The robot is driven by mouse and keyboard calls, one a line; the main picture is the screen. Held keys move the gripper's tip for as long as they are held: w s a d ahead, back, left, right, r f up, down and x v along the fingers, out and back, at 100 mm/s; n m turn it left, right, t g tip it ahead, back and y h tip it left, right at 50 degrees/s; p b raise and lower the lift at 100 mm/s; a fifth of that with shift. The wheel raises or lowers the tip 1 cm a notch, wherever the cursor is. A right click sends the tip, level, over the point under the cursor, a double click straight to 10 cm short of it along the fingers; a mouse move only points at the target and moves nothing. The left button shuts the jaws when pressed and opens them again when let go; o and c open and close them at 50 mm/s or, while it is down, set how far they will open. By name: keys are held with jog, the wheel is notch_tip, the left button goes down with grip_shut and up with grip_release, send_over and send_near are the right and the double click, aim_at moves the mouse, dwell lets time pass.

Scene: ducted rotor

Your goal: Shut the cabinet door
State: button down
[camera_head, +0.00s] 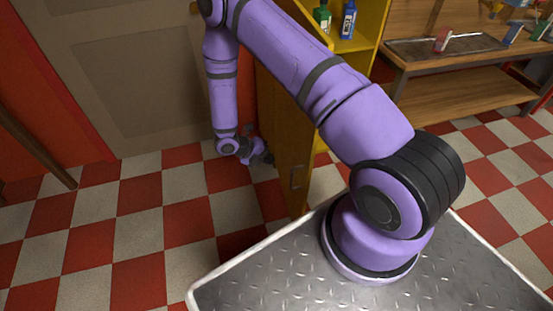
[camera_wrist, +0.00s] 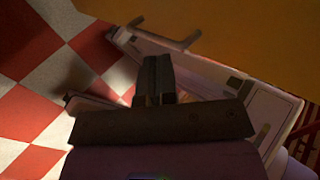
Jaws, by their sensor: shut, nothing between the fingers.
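The yellow-orange cabinet (camera_head: 361,40) stands at the back centre in the head view. Its door (camera_head: 300,140) stands open, swung out toward me, with a dark handle (camera_head: 297,176) near its free edge. My purple arm crosses in front and hides much of the door's upper part. My gripper (camera_head: 264,158) is low on the left side of the door, close to its face; I cannot tell whether it touches. In the wrist view my gripper's fingers (camera_wrist: 156,75) are shut and empty, with an orange surface (camera_wrist: 255,40), likely the door, above and to the right.
Green (camera_head: 322,16) and blue (camera_head: 348,20) bottles stand in the cabinet. A wooden workbench (camera_head: 450,85) with several items is at the right. A closed grey-brown door (camera_head: 140,80) is at the back left. The red-and-white tiled floor (camera_head: 140,230) at the left is clear.

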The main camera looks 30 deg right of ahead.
jog(key=d+r+x, duration=0.1)
jog(key=r+x, duration=0.1)
jog(key=x, duration=0.9)
jog(key=shift+s+d, duration=0.4)
jog(key=shift+d, duration=0.15)
jog(key=shift+f, duration=0.1)
